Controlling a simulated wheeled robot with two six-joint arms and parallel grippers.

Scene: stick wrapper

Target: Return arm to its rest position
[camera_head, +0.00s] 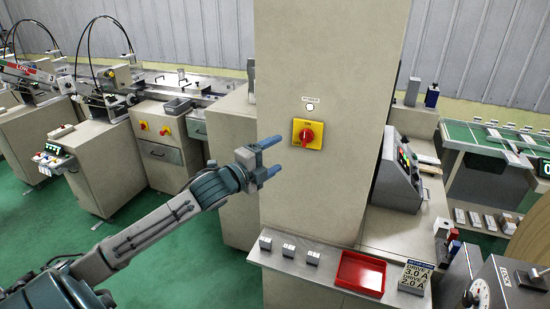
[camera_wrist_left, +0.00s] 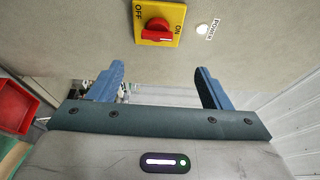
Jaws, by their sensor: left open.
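My left gripper (camera_head: 270,158) is raised in front of the beige cabinet (camera_head: 330,70), with its two blue fingers spread and nothing between them. In the left wrist view the same gripper (camera_wrist_left: 160,88) is open, its fingers apart below the switch. A red rotary switch on a yellow plate (camera_head: 307,134) is on the cabinet face, to the right of and slightly above the fingertips. The switch also shows in the left wrist view (camera_wrist_left: 159,24), marked OFF and ON, with a lit white power lamp (camera_wrist_left: 202,30) beside it. The fingers look apart from the switch. My right gripper is out of view.
A metal shelf (camera_head: 330,267) below carries small grey blocks (camera_head: 290,250), a red tray (camera_head: 360,273) and a drive sign (camera_head: 414,277). A control panel (camera_head: 402,170) stands right of the cabinet. Machines (camera_head: 160,130) line the left back. Green floor (camera_head: 180,260) is open at lower left.

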